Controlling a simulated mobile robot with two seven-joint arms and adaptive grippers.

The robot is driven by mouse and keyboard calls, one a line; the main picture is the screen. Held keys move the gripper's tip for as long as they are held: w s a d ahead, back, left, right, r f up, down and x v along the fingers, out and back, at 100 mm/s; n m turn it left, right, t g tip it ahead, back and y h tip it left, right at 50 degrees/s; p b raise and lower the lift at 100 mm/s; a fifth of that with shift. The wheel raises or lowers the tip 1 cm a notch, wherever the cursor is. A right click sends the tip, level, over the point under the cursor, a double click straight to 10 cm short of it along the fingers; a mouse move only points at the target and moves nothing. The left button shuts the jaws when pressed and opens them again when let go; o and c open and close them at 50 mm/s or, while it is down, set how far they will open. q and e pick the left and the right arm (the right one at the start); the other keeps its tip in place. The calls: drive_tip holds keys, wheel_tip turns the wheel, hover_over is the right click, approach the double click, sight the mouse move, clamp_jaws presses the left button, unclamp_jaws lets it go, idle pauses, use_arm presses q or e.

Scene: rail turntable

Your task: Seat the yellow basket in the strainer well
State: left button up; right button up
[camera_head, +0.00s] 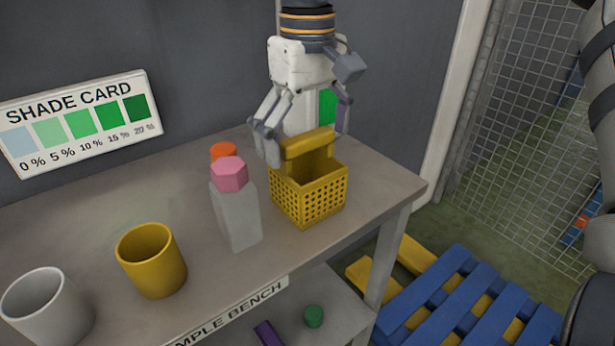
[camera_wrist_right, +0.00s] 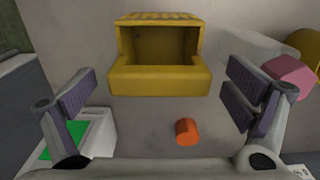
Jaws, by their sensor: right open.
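The yellow basket (camera_head: 308,194) stands upright on the bench near its right end. It has perforated sides and a raised solid yellow grip at the back. It also shows in the right wrist view (camera_wrist_right: 160,80), at the top middle. My right gripper (camera_head: 303,132) is open at the basket's back side, its fingers spread wide. In the right wrist view the gripper (camera_wrist_right: 162,92) has one finger pad to each side of the basket's near edge, with gaps and nothing held. I see no strainer well in these frames. My left gripper is not in view.
A grey bottle with a pink cap (camera_head: 235,205) stands close left of the basket, an orange piece (camera_wrist_right: 187,131) behind it. A yellow cup (camera_head: 151,260) and white cup (camera_head: 48,308) stand further left. A white box with green (camera_head: 327,105) stands behind. A blue pallet (camera_head: 450,295) lies on the floor.

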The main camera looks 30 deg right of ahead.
drive_tip(key=shift+f, duration=0.6)
drive_tip(key=shift+w, duration=0.1)
drive_tip(key=c, duration=2)
